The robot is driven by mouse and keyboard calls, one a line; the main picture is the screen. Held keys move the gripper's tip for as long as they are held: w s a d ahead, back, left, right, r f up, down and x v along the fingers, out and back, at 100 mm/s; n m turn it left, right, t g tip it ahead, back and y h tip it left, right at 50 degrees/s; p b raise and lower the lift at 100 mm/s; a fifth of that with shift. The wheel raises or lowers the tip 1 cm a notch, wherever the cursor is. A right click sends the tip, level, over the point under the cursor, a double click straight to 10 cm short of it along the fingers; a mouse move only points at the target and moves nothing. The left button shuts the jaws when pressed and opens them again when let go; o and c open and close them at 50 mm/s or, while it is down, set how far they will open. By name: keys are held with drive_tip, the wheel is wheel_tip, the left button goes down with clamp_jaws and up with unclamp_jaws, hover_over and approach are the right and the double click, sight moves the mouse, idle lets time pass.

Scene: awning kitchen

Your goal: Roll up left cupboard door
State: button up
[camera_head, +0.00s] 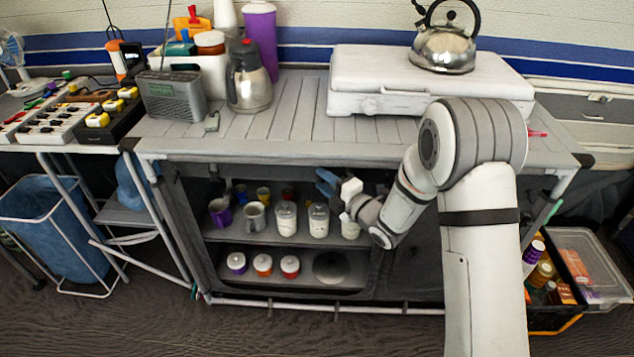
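The left cupboard (275,245) under the grey slatted table stands open, with its two shelves in plain sight. I cannot make out its door as a separate panel; a rolled fabric edge at the top of the opening is too dark to tell. My gripper (328,183) is at the upper right of this opening, just below the table's front edge. Its bluish fingertips point left into the opening. They are small and partly hidden by the wrist, so I cannot tell whether they are open or hold anything.
The upper shelf holds a purple mug (220,212), a grey mug (255,216) and white jars (286,218). Lidded jars (263,264) and a dark round item (330,266) stand below. The right cupboard's dark front (412,262) is closed. A kettle (444,46) stands on the white stove case (385,103).

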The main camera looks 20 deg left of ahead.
drive_tip(key=v, duration=0.7)
drive_tip(key=shift+s+d, duration=0.25)
drive_tip(key=shift+d, duration=0.1)
